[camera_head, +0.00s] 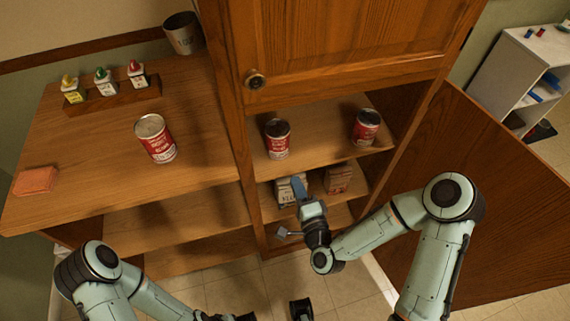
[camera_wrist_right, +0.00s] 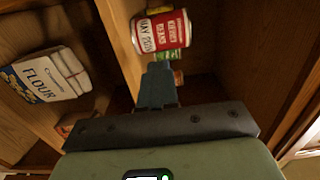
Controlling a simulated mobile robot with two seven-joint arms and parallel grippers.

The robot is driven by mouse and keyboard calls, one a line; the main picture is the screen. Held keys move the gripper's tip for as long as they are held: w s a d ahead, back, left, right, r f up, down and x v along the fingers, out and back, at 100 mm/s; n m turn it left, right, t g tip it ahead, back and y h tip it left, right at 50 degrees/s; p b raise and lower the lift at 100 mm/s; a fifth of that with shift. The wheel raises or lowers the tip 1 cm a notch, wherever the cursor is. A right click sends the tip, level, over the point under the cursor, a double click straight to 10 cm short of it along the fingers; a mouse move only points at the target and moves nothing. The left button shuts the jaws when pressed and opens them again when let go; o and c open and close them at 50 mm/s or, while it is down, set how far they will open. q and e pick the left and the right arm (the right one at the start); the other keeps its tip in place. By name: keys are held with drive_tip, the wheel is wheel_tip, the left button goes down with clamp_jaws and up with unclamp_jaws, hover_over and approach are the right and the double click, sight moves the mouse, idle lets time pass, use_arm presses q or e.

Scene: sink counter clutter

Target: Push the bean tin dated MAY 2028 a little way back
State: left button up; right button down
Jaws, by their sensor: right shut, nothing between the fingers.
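A red-and-white bean tin (camera_head: 277,138) stands upright on the cabinet's upper shelf, at its left side. The right wrist view shows it turned sideways, and this tin (camera_wrist_right: 162,31) reads MAY 2028 and KIDNEY BEANS. My right gripper (camera_head: 299,188) is shut and empty in front of the cabinet, lower than the tin in the head view. In the right wrist view its closed fingertips (camera_wrist_right: 158,70) point into the cabinet beside the tin; whether they touch it I cannot tell.
A similar tin (camera_head: 366,127) stands right on the same shelf; another (camera_head: 156,138) stands on the left counter. A flour bag (camera_wrist_right: 46,76) and a box (camera_head: 338,178) sit on the shelf below. The upper cabinet door (camera_head: 345,45) is above. The upper shelf between its tins is clear.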

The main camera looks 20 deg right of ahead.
sight(282, 149)
use_arm(q)
drive_tip(key=shift+f+p, duration=0.1)
drive_tip(key=shift+p, duration=0.25)
use_arm(e)
drive_tip(key=w, duration=1)
drive_tip(key=shift+w+a, duration=0.25)
drive_tip(key=shift+a, duration=0.1)
